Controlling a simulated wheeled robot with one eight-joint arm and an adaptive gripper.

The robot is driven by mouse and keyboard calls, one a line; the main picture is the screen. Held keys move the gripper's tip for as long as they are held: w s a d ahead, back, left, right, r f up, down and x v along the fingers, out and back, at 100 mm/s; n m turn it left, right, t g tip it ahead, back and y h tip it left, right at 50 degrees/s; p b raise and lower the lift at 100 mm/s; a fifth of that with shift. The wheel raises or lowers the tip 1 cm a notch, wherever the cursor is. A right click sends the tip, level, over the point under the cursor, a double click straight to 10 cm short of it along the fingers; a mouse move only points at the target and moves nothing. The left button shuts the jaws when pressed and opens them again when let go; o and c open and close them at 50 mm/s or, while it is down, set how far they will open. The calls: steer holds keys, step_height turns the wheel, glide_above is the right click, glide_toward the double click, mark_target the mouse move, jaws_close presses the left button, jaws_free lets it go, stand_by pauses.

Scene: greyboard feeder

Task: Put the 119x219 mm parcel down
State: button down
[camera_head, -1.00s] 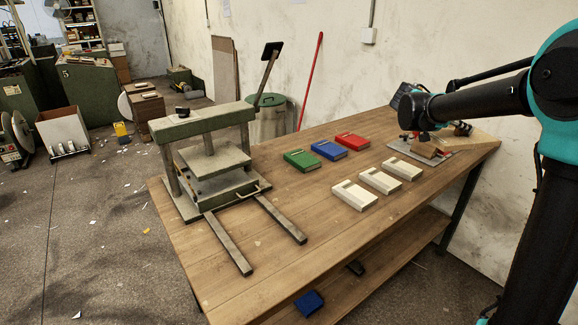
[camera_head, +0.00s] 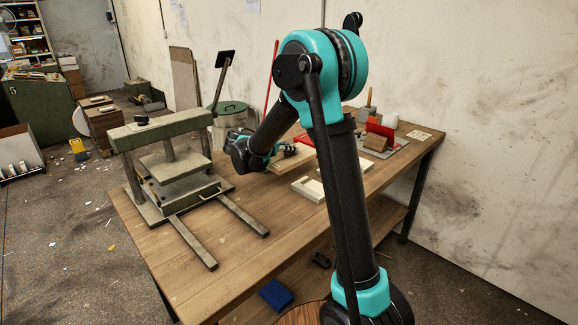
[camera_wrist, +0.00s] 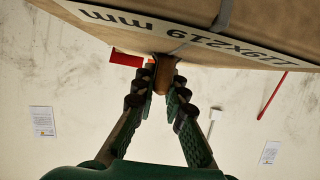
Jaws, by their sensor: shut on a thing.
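The 119x219 mm parcel (camera_wrist: 180,45) fills the top of the wrist view, brown with a grey strap and a white label printed with its size. My gripper (camera_wrist: 165,88) is shut on a small brown grip piece at the parcel's near edge. In the head view my gripper (camera_head: 285,151) is over the middle of the workbench (camera_head: 240,262), with the tan parcel (camera_head: 292,159) partly hidden behind my arm. I cannot tell whether the parcel touches anything below it.
A green press (camera_head: 165,130) with two forward rails stands on the left of the bench. The front bench is clear.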

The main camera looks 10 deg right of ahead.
steer(key=shift+d+f, duration=0.15)
steer(key=shift+f, duration=3.4)
steer(key=c, duration=1.6)
jaws_free()
steer(key=shift+f, duration=0.1)
